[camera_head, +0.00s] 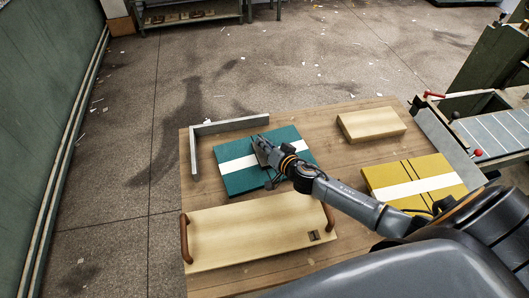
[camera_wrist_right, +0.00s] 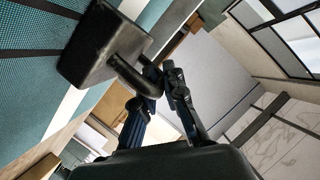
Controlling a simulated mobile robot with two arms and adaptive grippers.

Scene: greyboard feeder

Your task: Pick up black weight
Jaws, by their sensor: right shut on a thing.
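The black weight (camera_wrist_right: 92,48) shows in the right wrist view as a dark block with a curved bar handle. My right gripper (camera_wrist_right: 165,82) is shut on that handle. In the head view my right gripper (camera_head: 264,153) is over the teal stack (camera_head: 236,182), which has a white band across it. There the gripper largely hides the weight. I cannot tell whether the weight touches the stack or hangs just above it. My left gripper is in neither view.
A grey angle stop (camera_head: 232,126) edges the table's far left corner. A pale board with brown handles (camera_head: 245,232) lies in front. A pale block (camera_head: 371,124) and a yellow stack with a white band (camera_head: 405,173) lie to the right. A machine (camera_head: 490,125) adjoins the wooden table (camera_head: 330,163).

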